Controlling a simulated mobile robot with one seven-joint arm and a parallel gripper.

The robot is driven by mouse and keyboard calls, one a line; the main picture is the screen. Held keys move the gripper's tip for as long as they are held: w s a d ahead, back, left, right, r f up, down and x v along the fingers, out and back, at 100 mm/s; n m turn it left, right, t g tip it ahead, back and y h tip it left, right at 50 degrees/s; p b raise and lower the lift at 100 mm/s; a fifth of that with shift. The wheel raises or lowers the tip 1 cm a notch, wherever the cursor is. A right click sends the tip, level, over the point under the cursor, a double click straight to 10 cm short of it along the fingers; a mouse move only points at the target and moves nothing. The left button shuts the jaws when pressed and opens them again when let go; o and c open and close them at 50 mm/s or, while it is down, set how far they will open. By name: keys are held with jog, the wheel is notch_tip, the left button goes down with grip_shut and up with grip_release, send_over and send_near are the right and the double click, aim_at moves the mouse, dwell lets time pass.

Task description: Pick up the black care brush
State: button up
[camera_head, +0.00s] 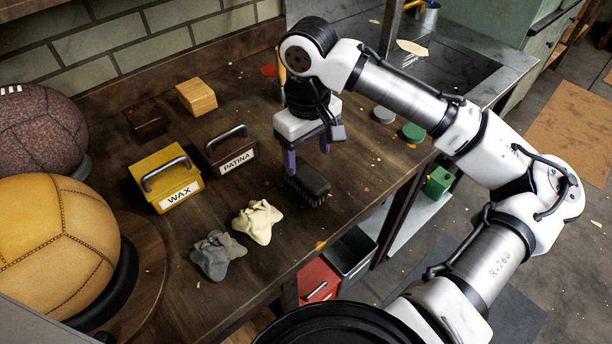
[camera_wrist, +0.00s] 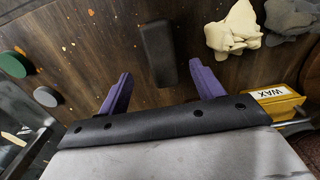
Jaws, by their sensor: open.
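The black care brush (camera_head: 308,188) lies on the dark wooden bench with its bristles showing along its lower edge. My gripper (camera_head: 306,147) is above and just behind it, fingers pointing down. In the wrist view the brush (camera_wrist: 158,54) lies between the lines of the two purple fingers and beyond their tips. My gripper (camera_wrist: 162,78) is open and empty there, with a gap between its fingers and nothing held. The brush is apart from both fingers in the wrist view.
A yellow WAX box (camera_head: 166,180) and a brown PATINA box (camera_head: 230,150) stand left of the brush. Cream (camera_head: 257,220) and grey (camera_head: 217,255) cloths lie at the front. A green disc (camera_head: 412,132) and a grey disc (camera_head: 383,115) lie to the right. Balls stand far left.

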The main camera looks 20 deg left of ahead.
aim_at(306, 173)
jog(key=shift+a+f+p, duration=0.15)
jog(key=shift+f+p, duration=0.55)
jog(key=shift+f, duration=3.15)
jog(key=c, duration=1.1)
notch_tip(306, 173, up, 20)
jog(key=b, duration=0.1)
jog(key=shift+b, duration=0.3)
